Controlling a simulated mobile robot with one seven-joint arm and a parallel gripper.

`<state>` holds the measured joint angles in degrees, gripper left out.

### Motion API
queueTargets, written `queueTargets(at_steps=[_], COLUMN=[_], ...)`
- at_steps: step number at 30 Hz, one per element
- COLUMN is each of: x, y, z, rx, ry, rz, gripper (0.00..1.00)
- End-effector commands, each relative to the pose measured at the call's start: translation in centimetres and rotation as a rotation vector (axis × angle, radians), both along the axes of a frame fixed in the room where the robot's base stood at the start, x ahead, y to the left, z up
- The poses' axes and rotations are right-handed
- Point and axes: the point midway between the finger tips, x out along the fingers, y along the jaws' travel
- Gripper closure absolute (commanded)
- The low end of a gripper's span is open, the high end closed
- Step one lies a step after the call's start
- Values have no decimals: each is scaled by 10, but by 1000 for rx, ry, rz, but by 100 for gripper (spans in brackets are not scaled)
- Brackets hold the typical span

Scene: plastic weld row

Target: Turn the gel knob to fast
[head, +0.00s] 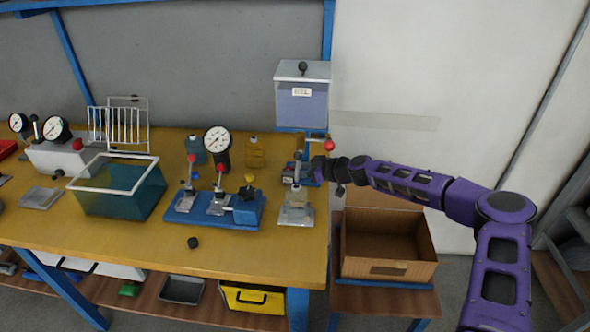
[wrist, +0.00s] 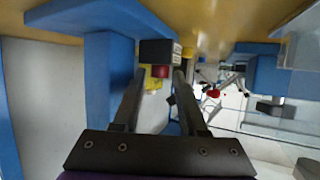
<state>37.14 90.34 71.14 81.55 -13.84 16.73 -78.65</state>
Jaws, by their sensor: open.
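The gel tank (head: 302,103) is a clear box labelled GEL, with blue-grey contents and a dark knob (head: 303,67) on top. Below it, at the bench's right end, a red ball (head: 329,146) sits beside blue and grey fittings. I cannot tell for sure which part is the gel knob. My gripper (head: 322,170) is at these fittings, reaching in from the right. In the wrist view my gripper (wrist: 161,76) is open, with nothing between its fingers' inner faces. A dark block (wrist: 160,52) with pale markings and a red round part (wrist: 161,71) lies just beyond the fingertips.
A clear stand (head: 296,213) is close to my gripper's left. A blue fixture (head: 213,208) and a teal tank (head: 120,190) stand farther left on the yellow bench (head: 245,250). An open cardboard box (head: 386,245) is below my arm. A blue post (wrist: 103,95) is left of the fingers.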

Motion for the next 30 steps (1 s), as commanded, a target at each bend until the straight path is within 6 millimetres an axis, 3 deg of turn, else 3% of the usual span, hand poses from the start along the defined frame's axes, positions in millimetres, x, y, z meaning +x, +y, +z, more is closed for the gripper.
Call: queueTargets(at_steps=[5,12,21,30], x=[0,0,-1,-4], y=[0,0,1,4], z=[0,0,0,0], rx=[0,0,-2,-3], ry=[0,0,-1,-1], rz=[0,0,-17,-180], gripper=[58,100,100,100])
